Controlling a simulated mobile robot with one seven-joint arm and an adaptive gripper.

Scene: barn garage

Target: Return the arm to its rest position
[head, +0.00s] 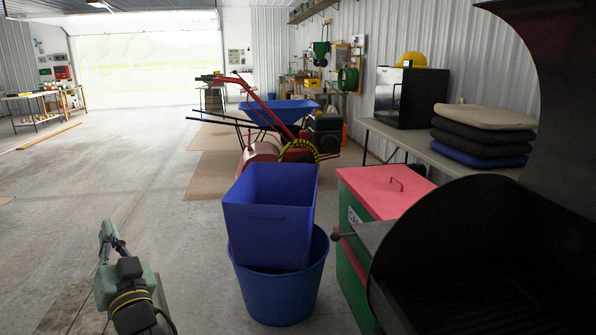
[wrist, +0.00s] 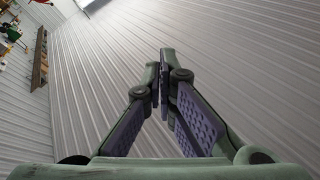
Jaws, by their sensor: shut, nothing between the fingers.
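My gripper (wrist: 160,70) shows in the wrist view with its two purple-padded fingers together at the tips. Nothing is held between them. The wrist camera looks at a ribbed metal wall (wrist: 235,60), seen tilted, and no object is close to the fingers. In the head view, part of my green and black arm shows at the lower left, above the floor. It stands apart from the blue bins to its right.
A blue square bin (head: 268,222) sits in a round blue tub (head: 285,293). A red-topped green chest (head: 385,190) and a black grill (head: 470,250) stand to the right. A blue wheelbarrow (head: 275,110) is farther back. The concrete floor (head: 95,175) at left is mostly clear.

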